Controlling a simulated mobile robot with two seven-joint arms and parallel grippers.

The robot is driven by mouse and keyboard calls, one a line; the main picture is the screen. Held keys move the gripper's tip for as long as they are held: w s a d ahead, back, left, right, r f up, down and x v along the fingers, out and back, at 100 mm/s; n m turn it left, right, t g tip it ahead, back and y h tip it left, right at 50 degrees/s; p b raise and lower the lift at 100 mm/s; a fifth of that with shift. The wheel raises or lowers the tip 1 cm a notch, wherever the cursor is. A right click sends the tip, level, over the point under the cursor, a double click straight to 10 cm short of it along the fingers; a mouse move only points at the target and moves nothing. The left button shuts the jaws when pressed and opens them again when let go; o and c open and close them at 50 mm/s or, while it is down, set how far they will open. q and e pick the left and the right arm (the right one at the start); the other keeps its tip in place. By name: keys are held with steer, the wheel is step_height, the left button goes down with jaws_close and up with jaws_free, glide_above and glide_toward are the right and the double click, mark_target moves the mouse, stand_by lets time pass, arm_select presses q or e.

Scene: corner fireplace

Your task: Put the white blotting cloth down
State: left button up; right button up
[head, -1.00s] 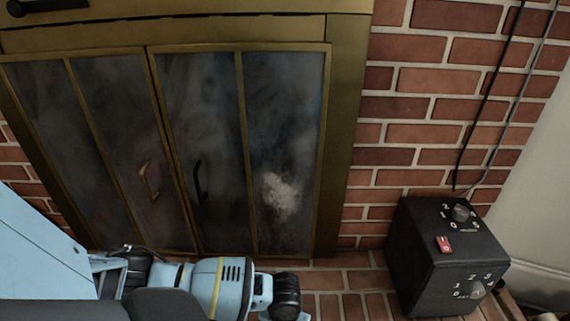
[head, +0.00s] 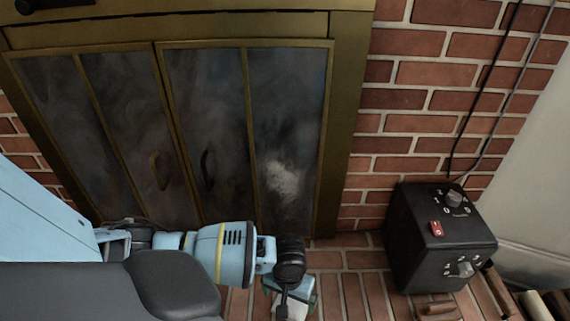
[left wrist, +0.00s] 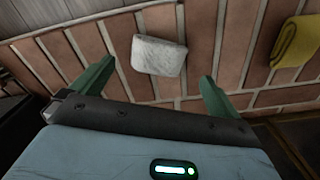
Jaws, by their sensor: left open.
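The white blotting cloth (left wrist: 159,56) shows in the left wrist view as a small folded pad on the brick hearth. It is just beyond and between the green fingertips of my left gripper (left wrist: 158,72). The fingers are spread wide, with a visible gap on each side of the cloth. In the head view my left gripper (head: 289,290) points down over the bricks at the bottom edge. A pale patch below it there may be the cloth, but it is mostly cut off. My right gripper is not in view.
A yellow cloth (left wrist: 297,42) lies to the right in the left wrist view. A black control box (head: 435,240) stands on the hearth (head: 355,290) at the right, with wood pieces (head: 497,292) near it. Glass fireplace doors (head: 285,150) stand behind my left arm.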

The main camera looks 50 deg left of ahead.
arm_select(q)
step_height(320, 180, up, 4)
steer(key=shift+r+p, duration=0.15)
steer(key=shift+p, duration=0.6)
